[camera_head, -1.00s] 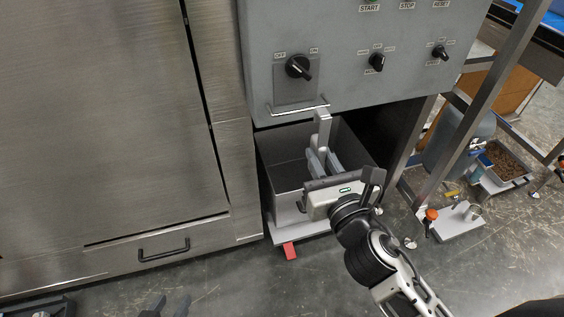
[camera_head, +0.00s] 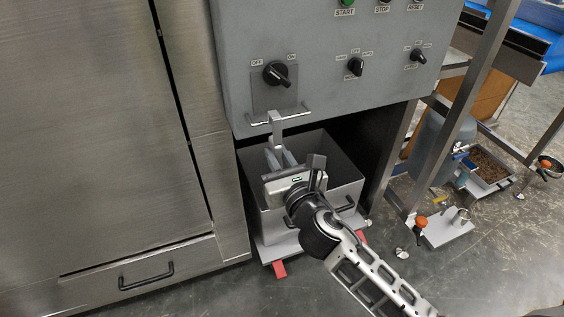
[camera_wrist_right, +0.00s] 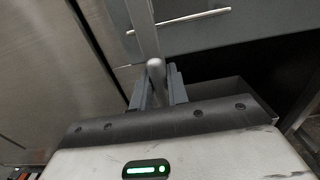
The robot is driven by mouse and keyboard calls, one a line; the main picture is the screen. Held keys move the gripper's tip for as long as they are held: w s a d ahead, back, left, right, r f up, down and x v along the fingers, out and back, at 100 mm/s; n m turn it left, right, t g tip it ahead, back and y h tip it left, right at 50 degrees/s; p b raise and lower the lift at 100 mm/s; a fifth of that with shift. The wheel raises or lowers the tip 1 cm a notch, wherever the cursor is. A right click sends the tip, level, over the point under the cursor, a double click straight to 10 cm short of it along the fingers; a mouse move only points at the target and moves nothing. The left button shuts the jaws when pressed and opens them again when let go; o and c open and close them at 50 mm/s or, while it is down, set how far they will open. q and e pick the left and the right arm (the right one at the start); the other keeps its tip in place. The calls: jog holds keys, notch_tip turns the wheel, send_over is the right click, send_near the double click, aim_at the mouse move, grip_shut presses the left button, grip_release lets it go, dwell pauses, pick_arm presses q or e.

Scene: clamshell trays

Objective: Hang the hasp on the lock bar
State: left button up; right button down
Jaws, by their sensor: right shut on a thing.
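The lock bar (camera_head: 298,115) is a thin bright horizontal rod on the grey control box, below the OFF/ON switch. It also shows in the right wrist view (camera_wrist_right: 195,16). My right gripper (camera_head: 276,156) is shut on the grey hasp (camera_head: 277,131) just below the bar. The hasp stands up from the fingers, and its upper end overlaps the bar in the head view. In the right wrist view the hasp (camera_wrist_right: 143,30) crosses the bar's line, its rounded lower end between the fingers. I cannot tell whether it is hooked over the bar or only in front. My left gripper is out of view.
An open grey bin (camera_head: 335,156) stands under the box, below and behind my right gripper. The black rotary switch (camera_head: 277,73) sits above the bar. A steel cabinet (camera_head: 90,130) fills the left. A metal frame post (camera_head: 440,130) stands at right.

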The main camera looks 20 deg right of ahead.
jog(key=shift+w, duration=1.05)
jog(key=shift+w+a+b, duration=0.1)
jog(key=shift+w+b, duration=0.35)
jog(key=shift+w, duration=0.55)
jog(key=shift+f+b, duration=0.9)
jog(key=shift+f, duration=0.15)
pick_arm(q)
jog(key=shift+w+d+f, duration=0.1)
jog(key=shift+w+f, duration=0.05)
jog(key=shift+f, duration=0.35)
pick_arm(e)
jog(key=shift+f, duration=0.35)
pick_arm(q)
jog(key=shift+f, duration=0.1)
pick_arm(e)
jog(key=c, duration=1.3)
grip_release()
